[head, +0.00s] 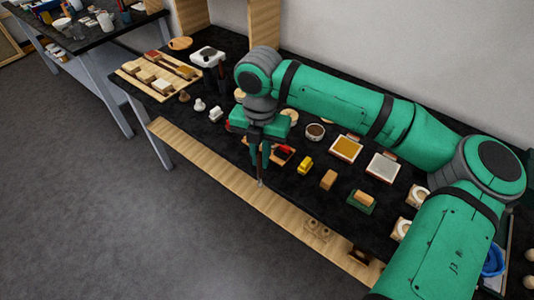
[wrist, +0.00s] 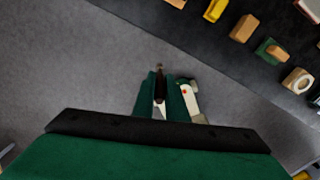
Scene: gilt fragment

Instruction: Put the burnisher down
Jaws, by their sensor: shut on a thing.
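My gripper (head: 261,163) points down near the front edge of the dark table and is shut on the burnisher. The burnisher (head: 260,182) is a thin tool, held roughly upright, with its pale tip showing below the fingers. In the wrist view the gripper (wrist: 161,97) shows from behind, with a small end of the burnisher (wrist: 160,68) beyond the fingertips. The fingers hide most of the tool. I cannot tell whether its tip touches anything.
A wooden front ledge (head: 217,178) runs along the table (head: 290,197). A yellow block (head: 305,164), a wooden block (head: 328,180) and a block on a green pad (head: 357,207) stand right of the gripper. Small white pieces (head: 215,114) and a block tray (head: 130,68) are left.

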